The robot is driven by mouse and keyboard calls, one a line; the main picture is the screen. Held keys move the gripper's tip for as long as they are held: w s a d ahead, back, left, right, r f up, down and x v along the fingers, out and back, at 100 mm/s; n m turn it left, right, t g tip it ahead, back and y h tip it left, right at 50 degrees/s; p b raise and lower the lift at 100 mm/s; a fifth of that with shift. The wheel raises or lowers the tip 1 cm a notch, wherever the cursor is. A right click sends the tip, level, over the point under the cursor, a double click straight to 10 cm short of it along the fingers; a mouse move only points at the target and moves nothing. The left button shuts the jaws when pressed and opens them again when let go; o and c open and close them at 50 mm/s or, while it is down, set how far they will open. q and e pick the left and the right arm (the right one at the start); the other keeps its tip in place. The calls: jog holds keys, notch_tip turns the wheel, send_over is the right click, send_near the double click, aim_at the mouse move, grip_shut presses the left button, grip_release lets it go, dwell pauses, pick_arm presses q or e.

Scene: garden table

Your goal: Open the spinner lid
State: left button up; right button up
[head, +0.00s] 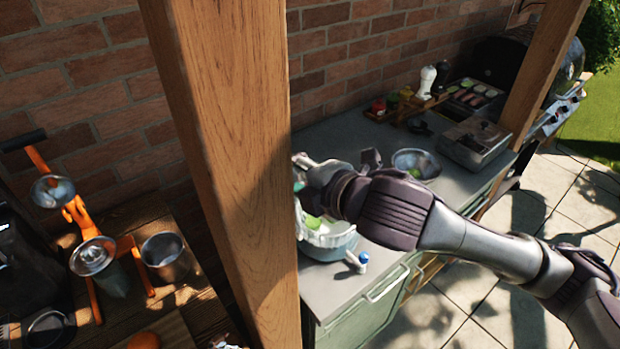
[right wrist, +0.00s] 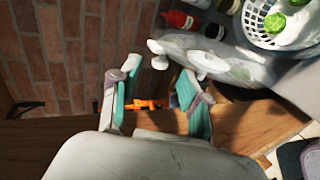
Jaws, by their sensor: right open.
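The salad spinner (head: 328,246) stands on the counter beside the wooden post, which partly hides it. In the right wrist view its white basket (right wrist: 258,38) with green leaves shows uncovered at the upper right. A clear lid (right wrist: 240,70) with white knobs appears tilted up beside the basket. Whether it is still hinged to the spinner I cannot tell. My right gripper (head: 312,172) is above the spinner at its back, near the post. In the right wrist view its fingers (right wrist: 158,80) are apart and empty, close to the lid. My left gripper is out of view.
The wooden post (head: 225,130) stands close left of my right gripper, with the brick wall (head: 335,35) behind. A metal bowl (head: 405,160), sauce jars (head: 379,107) and a steel box (head: 475,145) are on the counter (head: 330,292). An orange juicer (head: 78,215) stands at left.

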jog(key=v, duration=0.5)
jog(key=shift+s, duration=0.1)
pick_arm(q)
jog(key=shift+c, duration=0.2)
